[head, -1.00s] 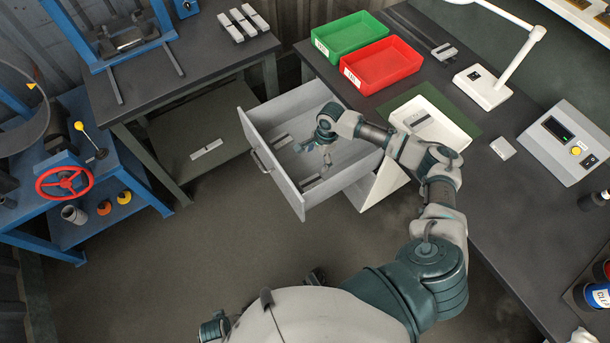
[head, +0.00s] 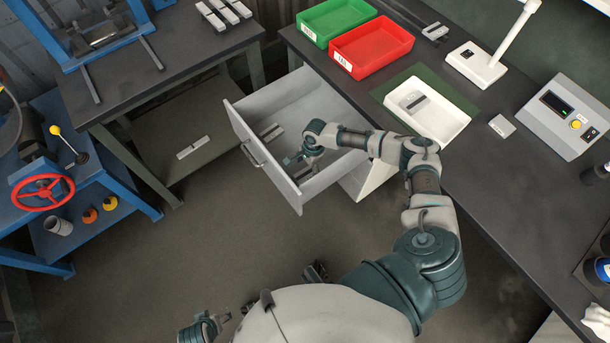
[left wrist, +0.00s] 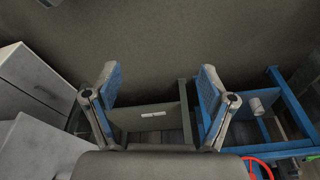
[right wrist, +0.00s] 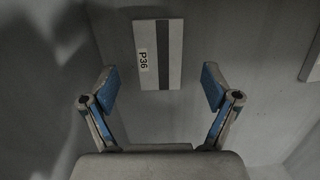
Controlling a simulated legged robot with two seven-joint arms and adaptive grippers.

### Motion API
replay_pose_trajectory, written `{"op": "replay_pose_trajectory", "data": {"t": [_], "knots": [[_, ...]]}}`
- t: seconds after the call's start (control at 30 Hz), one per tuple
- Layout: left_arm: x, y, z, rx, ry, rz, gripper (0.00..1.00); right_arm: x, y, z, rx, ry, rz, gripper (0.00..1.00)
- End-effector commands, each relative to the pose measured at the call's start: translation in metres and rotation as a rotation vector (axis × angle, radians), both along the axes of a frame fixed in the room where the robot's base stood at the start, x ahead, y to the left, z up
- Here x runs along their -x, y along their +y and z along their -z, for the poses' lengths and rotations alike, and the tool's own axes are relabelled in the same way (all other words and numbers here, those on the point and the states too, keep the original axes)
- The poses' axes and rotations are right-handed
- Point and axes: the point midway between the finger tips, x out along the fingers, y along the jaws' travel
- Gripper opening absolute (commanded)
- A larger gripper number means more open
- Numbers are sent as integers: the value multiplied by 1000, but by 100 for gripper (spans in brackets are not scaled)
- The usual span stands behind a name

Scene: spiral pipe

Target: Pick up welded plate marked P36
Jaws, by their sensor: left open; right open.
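The welded plate marked P36 (right wrist: 158,54) lies flat on the drawer floor in the right wrist view, pale with a dark lengthwise stripe. My right gripper (right wrist: 160,88) is open and empty; the plate lies ahead of its fingertips, between their lines and apart from them. In the head view my right gripper (head: 296,158) is inside the open drawer (head: 265,168). Two plates show there, one farther back (head: 270,133) and one partly hidden by the gripper (head: 303,174); their labels are unreadable. My left gripper (left wrist: 157,88) is open and empty, away from the drawer.
The drawer's walls surround my right gripper. On the bench above are green (head: 335,20) and red (head: 372,48) bins, a white tray (head: 450,122) holding a plate, and a lamp (head: 478,65). Another plate (head: 193,147) lies on the left table's lower shelf.

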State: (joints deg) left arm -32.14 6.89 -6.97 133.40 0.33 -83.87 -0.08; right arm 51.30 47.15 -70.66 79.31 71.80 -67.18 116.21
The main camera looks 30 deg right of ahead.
Motion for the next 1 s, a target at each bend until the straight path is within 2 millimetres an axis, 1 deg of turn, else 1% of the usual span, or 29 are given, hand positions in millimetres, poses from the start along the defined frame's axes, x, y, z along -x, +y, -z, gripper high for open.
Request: {"op": "replay_pose_trajectory", "data": {"t": [0.03,0.1,0.2,0.3,0.5,0.57,0.6,0.67,0.7,0.77,0.8,0.83,0.87,1.0], "knots": [[2,-1,-5,1,-2,-1,83,1,-1,12,1,5,0,88],[4,-1,-16,0,-6,-2,83,1,-1,22,-1,4,1,88],[3,-2,-26,4,-27,-2,83,1,1,33,-3,3,2,88],[2,-2,-32,6,-37,-1,83,1,2,37,-3,2,1,88],[2,-2,-33,7,-37,0,83,1,3,35,-2,0,0,88],[2,-1,-32,8,-37,0,83,1,4,35,-1,1,0,72],[2,-1,-32,7,-36,0,83,1,4,35,0,1,0,62],[1,-1,-32,5,-36,-1,83,1,4,34,0,1,0,48],[1,-2,-32,6,-37,-1,83,1,4,35,0,1,0,38],[1,-2,-32,6,-37,-1,83,1,4,35,0,1,0,22],[1,-2,-32,6,-37,-1,83,1,4,35,-1,1,0,12],[1,-1,-32,6,-37,-1,83,1,4,35,-1,1,0,5],[1,-1,-32,6,-37,-1,83,1,3,35,-2,1,0,0],[1,-1,-32,6,-37,-1,83,0,3,34,-3,-2,1,0]]}}
